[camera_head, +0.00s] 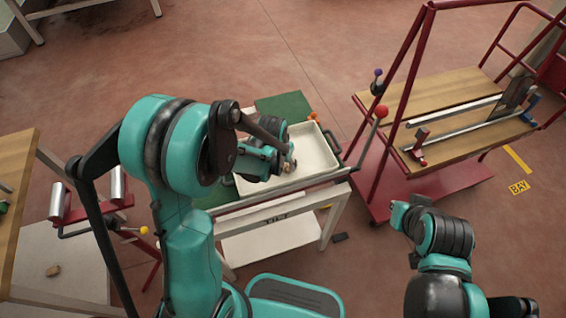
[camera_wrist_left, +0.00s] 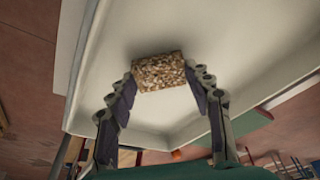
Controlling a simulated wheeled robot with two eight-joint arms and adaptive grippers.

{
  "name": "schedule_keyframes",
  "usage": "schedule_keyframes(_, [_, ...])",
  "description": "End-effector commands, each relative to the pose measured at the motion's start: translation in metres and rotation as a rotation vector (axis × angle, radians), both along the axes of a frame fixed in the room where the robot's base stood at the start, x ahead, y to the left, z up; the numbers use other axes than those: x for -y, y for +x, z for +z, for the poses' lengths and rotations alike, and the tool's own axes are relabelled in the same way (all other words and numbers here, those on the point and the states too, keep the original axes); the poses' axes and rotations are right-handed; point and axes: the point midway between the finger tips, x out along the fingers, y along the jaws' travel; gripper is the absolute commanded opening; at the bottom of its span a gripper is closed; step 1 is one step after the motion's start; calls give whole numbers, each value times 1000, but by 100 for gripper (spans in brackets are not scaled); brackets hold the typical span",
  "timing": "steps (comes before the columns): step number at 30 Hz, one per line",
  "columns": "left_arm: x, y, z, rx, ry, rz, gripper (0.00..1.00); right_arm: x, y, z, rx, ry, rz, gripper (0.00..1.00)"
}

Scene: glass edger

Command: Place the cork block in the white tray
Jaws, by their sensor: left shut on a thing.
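The cork block (camera_wrist_left: 159,73) is a speckled brown block held between the fingertips of my left gripper (camera_wrist_left: 160,80). In the wrist view it is over the pale inside of the white tray (camera_wrist_left: 232,40). I cannot tell whether it touches the tray floor. In the head view the white tray (camera_head: 318,150) sits on a white-framed stand, and my left gripper (camera_head: 288,166) reaches over its left part. The block is mostly hidden there by the gripper and arm.
A green mat (camera_head: 284,106) lies behind the tray. A red cart (camera_head: 455,100) with a wooden top and metal bars stands at the right. A wooden table (camera_head: 18,175) is at the left edge, with a roller stand (camera_head: 88,208) beside it. Open floor lies behind.

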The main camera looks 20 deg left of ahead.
Motion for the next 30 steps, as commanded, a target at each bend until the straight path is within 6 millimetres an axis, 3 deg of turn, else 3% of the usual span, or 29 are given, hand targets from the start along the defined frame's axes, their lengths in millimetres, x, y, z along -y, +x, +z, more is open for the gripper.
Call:
schedule_keyframes(3, [0,0,-4,0,0,0,38,0,0,-4,0,0,0,0])
schedule_keyframes(4, [0,0,-4,0,0,0,53,0,0,-4,0,0,0,0])
schedule_keyframes(6, [0,0,-3,0,0,0,71,0,0,-3,0,0,0,0])
schedule_keyframes(19, [0,-1,5,0,0,0,71,0,0,3,0,0,0,0])
schedule_keyframes(30, [-4,-22,81,0,0,0,71,0,0,34,0,0,0,0])
